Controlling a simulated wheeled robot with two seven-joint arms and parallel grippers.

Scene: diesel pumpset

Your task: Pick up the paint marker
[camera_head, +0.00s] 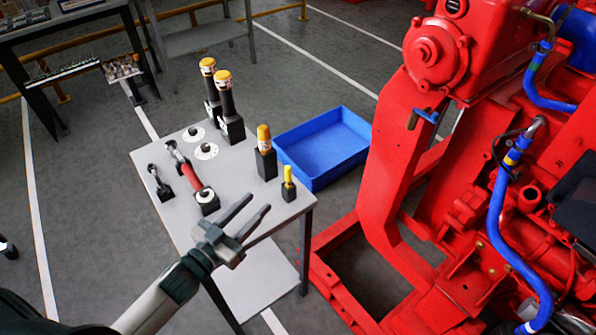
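A slim yellow marker (287,174), which looks like the paint marker, stands upright in a small black holder (288,192) near the right corner of the grey table (240,180). My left gripper (259,202) is at the table's front edge, just left of and nearer than the marker. Its two fingers are spread apart with nothing between them, and they point up and right toward the marker without touching it. My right gripper is not in the picture.
An orange-capped black tool (264,140) stands just behind the marker. Two taller orange-topped tools (227,100), a red-handled tool (190,178) and white discs share the table. A blue bin (325,145) and red pumpset (385,170) lie to the right.

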